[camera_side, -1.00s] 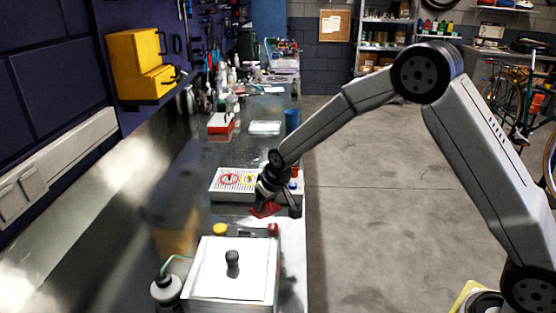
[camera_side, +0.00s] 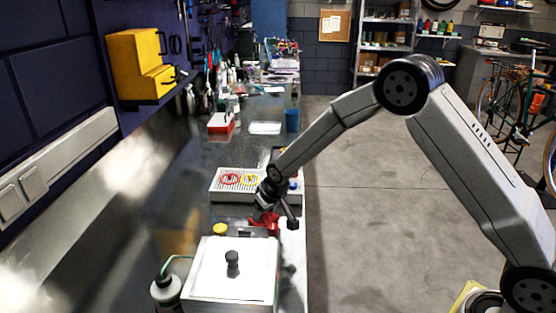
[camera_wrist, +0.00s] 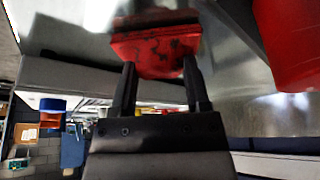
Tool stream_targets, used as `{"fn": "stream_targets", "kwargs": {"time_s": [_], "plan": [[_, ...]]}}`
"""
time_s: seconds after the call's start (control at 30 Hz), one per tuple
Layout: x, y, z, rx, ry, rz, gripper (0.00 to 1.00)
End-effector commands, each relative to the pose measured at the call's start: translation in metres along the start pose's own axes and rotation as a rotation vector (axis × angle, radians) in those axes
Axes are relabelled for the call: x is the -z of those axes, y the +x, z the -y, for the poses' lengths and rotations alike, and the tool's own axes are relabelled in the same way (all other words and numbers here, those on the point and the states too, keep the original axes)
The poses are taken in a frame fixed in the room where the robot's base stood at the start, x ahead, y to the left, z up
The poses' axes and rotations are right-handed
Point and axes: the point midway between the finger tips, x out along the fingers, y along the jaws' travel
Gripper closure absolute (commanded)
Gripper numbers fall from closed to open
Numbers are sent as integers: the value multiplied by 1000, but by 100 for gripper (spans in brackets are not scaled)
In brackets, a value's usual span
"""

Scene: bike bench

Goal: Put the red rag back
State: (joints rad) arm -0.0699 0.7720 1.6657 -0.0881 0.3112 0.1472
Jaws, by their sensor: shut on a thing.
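The red rag (camera_side: 264,221) is a dark-spotted red pad, seen low at my gripper in the side view and larger in the wrist view (camera_wrist: 155,52). My gripper (camera_side: 275,216) is shut on it, with the two fingers (camera_wrist: 158,72) at either side of the rag in the wrist view. The rag is close above or at the bench top, between the perforated tray and the white lidded box. I cannot tell whether it touches the bench. My gripper partly hides it in the side view.
The white box with a black knob (camera_side: 208,277) stands nearest, with a bottle (camera_side: 165,290) at its left and a yellow cap (camera_side: 220,229) behind. The perforated tray (camera_side: 222,196) holds red and yellow rings. A blue cup (camera_side: 292,120) stands farther back. A large red thing (camera_wrist: 290,45) fills the wrist view's upper right.

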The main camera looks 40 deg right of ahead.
Motion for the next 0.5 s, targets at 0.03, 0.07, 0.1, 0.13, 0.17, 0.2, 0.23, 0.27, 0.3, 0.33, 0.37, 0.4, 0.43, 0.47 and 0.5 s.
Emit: {"fn": "stream_targets", "kwargs": {"time_s": [0.03,0.07,0.1,0.13,0.17,0.2,0.23,0.27,0.3,0.33,0.37,0.4,0.43,0.47,0.5], "plan": [[0,1,0,0,0,0,95],[-1,2,0,0,0,1,95],[-1,3,0,0,0,1,95],[-1,3,0,0,0,1,36],[-1,3,0,0,0,1,27],[-1,2,0,0,0,1,14],[-1,2,0,0,0,1,5],[-1,2,0,0,0,1,4],[-1,2,0,0,0,1,4],[-1,2,0,0,0,1,4],[-1,2,0,0,0,1,4],[-1,2,0,0,0,0,4],[-1,2,0,0,0,0,4],[-1,2,0,0,0,0,4],[-1,2,0,0,0,0,4]]}}
